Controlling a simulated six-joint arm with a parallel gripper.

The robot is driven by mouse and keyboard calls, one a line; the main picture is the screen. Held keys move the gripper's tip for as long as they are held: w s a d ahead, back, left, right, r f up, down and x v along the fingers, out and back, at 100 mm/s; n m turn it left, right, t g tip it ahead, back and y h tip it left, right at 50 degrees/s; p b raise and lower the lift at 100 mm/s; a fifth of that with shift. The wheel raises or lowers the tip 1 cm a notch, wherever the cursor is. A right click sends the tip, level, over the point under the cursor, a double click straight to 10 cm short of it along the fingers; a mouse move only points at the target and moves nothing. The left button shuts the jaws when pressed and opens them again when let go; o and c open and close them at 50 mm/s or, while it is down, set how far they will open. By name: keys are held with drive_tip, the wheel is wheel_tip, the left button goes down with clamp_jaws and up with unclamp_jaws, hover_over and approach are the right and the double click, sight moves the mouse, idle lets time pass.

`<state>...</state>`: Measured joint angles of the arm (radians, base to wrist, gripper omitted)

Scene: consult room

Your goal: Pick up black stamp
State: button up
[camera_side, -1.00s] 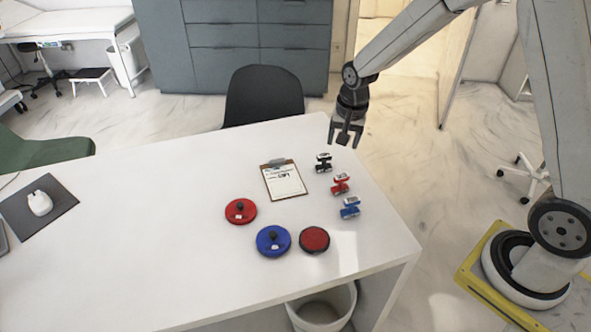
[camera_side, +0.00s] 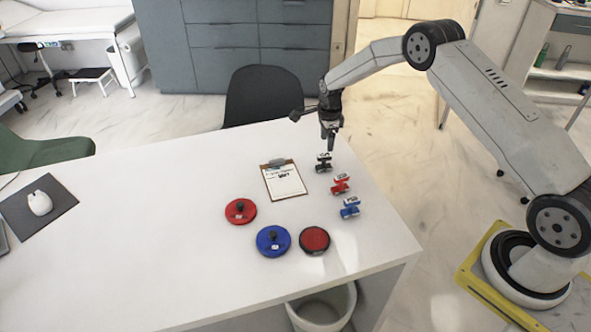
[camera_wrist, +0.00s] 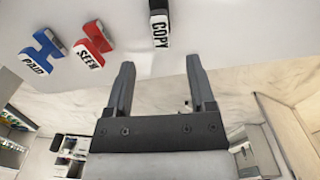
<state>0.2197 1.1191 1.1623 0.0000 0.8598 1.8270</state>
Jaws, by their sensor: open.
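The black stamp (camera_side: 323,162) lies on the white desk near its far right edge, right of the clipboard. In the wrist view the black stamp (camera_wrist: 159,26) shows a white face marked COPY, beyond the fingertips and roughly centred between them. My gripper (camera_side: 331,146) hangs just above the stamp, pointing down. In the wrist view my gripper (camera_wrist: 160,68) has its two fingers apart with nothing between them. From the side view I cannot tell how small the gap to the stamp is.
A red stamp (camera_side: 341,184) and a blue stamp (camera_side: 350,208) sit in a row nearer the front. A clipboard (camera_side: 284,180) lies left of the black stamp.

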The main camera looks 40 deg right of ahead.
sight(325, 155)
drive_tip(key=shift+f, duration=1.35)
drive_tip(key=shift+f, duration=0.1)
drive_tip(key=shift+w+a+f, duration=0.1)
drive_tip(key=shift+a+f, duration=0.05)
drive_tip(key=shift+f, duration=2.35)
clamp_jaws()
